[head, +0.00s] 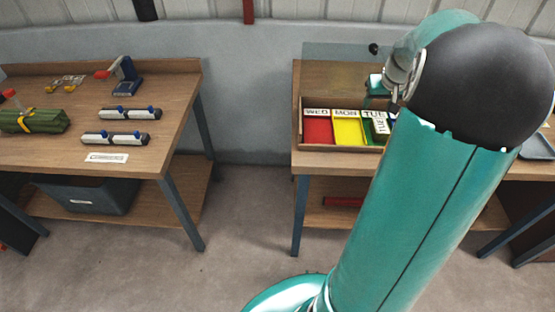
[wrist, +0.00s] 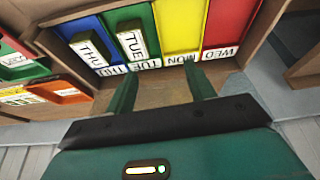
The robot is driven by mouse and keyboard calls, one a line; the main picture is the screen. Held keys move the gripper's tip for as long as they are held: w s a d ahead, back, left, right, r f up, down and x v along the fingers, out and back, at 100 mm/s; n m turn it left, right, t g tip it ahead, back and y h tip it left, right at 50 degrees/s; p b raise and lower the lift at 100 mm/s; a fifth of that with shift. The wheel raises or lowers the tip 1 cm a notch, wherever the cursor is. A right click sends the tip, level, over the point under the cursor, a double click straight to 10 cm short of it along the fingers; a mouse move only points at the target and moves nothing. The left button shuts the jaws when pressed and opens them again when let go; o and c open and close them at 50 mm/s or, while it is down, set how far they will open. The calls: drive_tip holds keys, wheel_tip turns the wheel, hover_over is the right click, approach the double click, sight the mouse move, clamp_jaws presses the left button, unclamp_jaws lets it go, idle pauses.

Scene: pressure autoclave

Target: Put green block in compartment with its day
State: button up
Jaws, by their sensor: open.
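The green block (wrist: 131,27), labelled TUE, lies in the green compartment marked TUE of the wooden tray (wrist: 272,14) in the wrist view. Its TUE face also shows in the head view (head: 381,127), beside my arm. My gripper (wrist: 160,66) is open and empty in front of the tray's labelled edge, near the TUE and MON labels, with its fingers apart from the block. In the head view my arm hides the gripper and the tray's right part.
The red WED compartment (head: 318,129) and yellow MON compartment (head: 349,130) look empty. A block marked THU (wrist: 89,47) lies in the blue compartment. More coloured pieces (wrist: 60,92) are at the wrist view's left. Another workbench (head: 150,160) stands across a gap.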

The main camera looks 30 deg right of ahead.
drive_tip(key=a+r+n, duration=0.2)
drive_tip(key=a+r, duration=0.2)
drive_tip(key=a, duration=0.9)
drive_tip(key=a+r+n, duration=0.1)
drive_tip(key=a+r, duration=0.3)
drive_tip(key=a, duration=0.9)
drive_tip(key=s+a+f+n+t+y, duration=0.1)
drive_tip(key=s+a+n+y, duration=0.1)
drive_tip(key=s+a, duration=1)
drive_tip(key=a, duration=0.3)
drive_tip(key=shift+a+n+t, duration=0.2)
drive_tip(key=shift+n+t, duration=0.1)
drive_tip(key=shift+t, duration=0.1)
drive_tip(key=shift+d, duration=0.1)
